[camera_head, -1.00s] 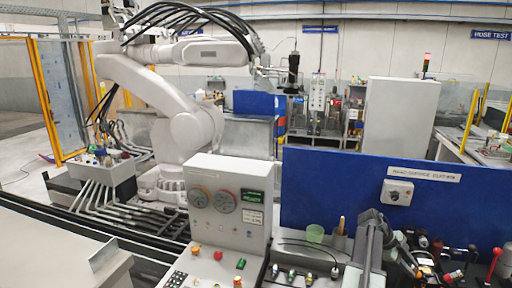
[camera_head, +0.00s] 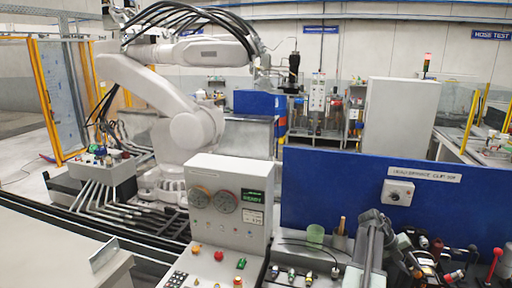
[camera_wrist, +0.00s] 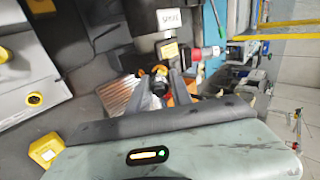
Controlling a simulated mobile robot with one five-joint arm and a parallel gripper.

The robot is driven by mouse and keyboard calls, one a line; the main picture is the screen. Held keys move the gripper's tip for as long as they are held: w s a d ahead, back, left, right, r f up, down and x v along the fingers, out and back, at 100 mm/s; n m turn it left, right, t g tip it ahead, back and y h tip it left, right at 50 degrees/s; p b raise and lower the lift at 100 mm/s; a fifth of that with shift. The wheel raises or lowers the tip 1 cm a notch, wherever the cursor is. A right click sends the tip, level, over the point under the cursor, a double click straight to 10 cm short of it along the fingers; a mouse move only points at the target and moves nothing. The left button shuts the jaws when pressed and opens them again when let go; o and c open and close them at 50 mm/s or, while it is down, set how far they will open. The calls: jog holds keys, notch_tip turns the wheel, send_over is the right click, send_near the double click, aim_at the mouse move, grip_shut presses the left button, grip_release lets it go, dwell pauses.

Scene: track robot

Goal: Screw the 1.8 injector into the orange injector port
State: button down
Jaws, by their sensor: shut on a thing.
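In the wrist view my gripper (camera_wrist: 160,86) is shut on a small dark piece with a yellow-orange top (camera_wrist: 160,71), which looks like an injector. Its size marking cannot be read. My fingers cover its sides. An orange part (camera_wrist: 183,92) shows just behind the right finger; I cannot tell whether it is the port. A yellow-orange ringed opening (camera_wrist: 34,100) is on a grey panel at the left, apart from my gripper. In the head view my arm stands at the lower right and my fingertips cannot be made out.
A box with a small display (camera_wrist: 172,49) and a red connector (camera_wrist: 201,53) are beyond my gripper. The head view shows small fittings (camera_head: 291,273) on the bench, a green cup (camera_head: 315,235), a blue panel (camera_head: 330,190), a control console (camera_head: 229,205) and a large white robot arm (camera_head: 150,85).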

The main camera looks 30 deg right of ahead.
jog(key=c, duration=1.1)
grip_release()
jog(key=shift+c, duration=0.9)
jog(key=shift+r, duration=0.1)
jog(key=n, duration=0.7)
jog(key=shift+n, duration=0.4)
jog(key=n, duration=0.4)
